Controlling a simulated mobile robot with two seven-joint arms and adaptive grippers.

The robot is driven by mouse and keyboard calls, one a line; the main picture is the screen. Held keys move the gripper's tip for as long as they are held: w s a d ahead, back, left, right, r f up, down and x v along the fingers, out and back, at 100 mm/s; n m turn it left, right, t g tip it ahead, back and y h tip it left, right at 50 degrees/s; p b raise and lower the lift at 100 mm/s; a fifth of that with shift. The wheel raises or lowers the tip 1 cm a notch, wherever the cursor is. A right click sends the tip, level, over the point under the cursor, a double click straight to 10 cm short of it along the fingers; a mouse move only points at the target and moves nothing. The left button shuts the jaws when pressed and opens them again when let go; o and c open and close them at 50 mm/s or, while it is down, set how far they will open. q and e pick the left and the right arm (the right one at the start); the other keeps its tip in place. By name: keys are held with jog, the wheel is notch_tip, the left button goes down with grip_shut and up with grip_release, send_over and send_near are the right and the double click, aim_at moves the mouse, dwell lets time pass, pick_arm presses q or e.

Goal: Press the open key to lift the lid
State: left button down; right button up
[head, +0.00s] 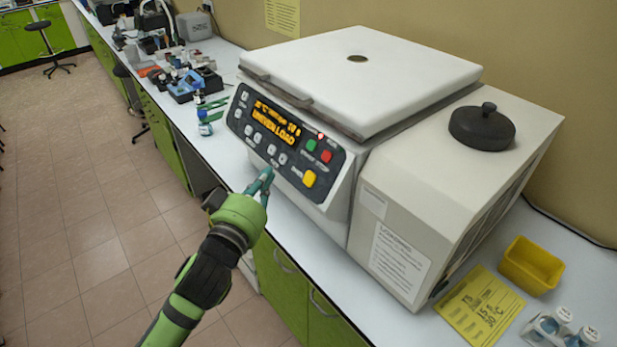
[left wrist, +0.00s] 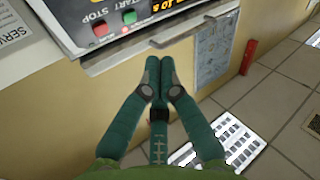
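The white centrifuge (head: 330,205) stands on the bench with its lid (head: 365,75) down. Its dark control panel (head: 262,150) has a lit orange display (head: 275,122) that seems to read "UNEVEN LOAD". A yellow key (head: 309,178), a red key (head: 326,156), a green key (head: 311,145) and several pale keys show on the panel; their labels are too small to read surely in the head view. My left gripper (head: 266,174) is just in front of the panel's lower edge, its fingers together and empty. In the left wrist view the shut fingers (left wrist: 159,66) point toward the panel's edge. My right gripper is not in view.
A black knobbed cap (head: 482,126) sits on the machine's right housing. A yellow bin (head: 531,266), a yellow note (head: 479,306) and small capped jars (head: 553,322) are at right. Small vials and instruments (head: 193,85) line the bench at left. Open floor lies left.

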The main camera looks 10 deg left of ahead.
aim_at(309, 179)
pick_arm(q)
jog(key=w+d+f+b, duration=0.4)
jog(key=w, duration=0.1)
jog(key=shift+w+d+f+b, duration=0.3)
jog(key=shift+w+f+b, duration=0.05)
jog(key=shift+w+b, duration=0.05)
dwell(1.4)
jog(key=shift+w+d+f, duration=0.2)
jog(key=shift+w+f, duration=0.05)
jog(key=shift+w, duration=0.05)
